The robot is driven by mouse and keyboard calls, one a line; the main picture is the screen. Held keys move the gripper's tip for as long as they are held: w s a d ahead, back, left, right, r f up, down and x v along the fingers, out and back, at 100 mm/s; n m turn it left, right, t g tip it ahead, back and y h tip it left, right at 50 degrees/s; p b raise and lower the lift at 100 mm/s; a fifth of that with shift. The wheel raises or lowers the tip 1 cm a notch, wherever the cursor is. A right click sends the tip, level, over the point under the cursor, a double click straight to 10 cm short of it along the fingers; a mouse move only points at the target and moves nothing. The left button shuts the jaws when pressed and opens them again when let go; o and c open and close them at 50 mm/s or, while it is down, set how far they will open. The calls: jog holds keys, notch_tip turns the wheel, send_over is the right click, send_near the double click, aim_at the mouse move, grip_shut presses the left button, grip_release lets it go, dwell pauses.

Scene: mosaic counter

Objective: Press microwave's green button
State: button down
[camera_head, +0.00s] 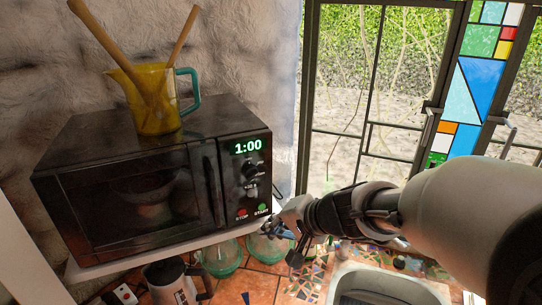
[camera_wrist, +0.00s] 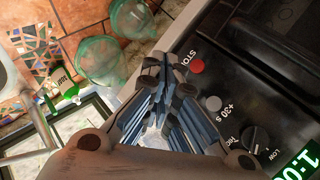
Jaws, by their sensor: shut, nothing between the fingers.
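The black microwave (camera_head: 130,180) stands on a white shelf, its display lit at 1:00. Its green START button (camera_head: 262,208) is at the lower right of the control panel, beside the red STOP button (camera_head: 242,213). My gripper (camera_head: 272,231) is shut and empty, just right of and below the green button in the head view. In the wrist view, my gripper's fingers (camera_wrist: 166,82) lie beside the red STOP button (camera_wrist: 197,66) and grey +30 s button (camera_wrist: 213,103). The green button does not show there; the fingers seem to cover it. I cannot tell whether they touch the panel.
A yellow jug (camera_head: 150,110) with wooden utensils stands on the microwave. Green glass jars (camera_head: 222,258) and a metal pot (camera_head: 172,281) are below the shelf. A sink (camera_head: 385,285) lies at the lower right. A window is behind my arm.

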aim_at(262, 207)
jog(key=shift+w+a, duration=0.3)
jog(key=shift+w, duration=0.35)
jog(key=shift+w+a, duration=0.3)
jog(key=shift+w, duration=0.3)
jog(key=shift+b, duration=0.3)
jog(key=shift+w+a, duration=0.2)
jog(key=shift+w, duration=0.2)
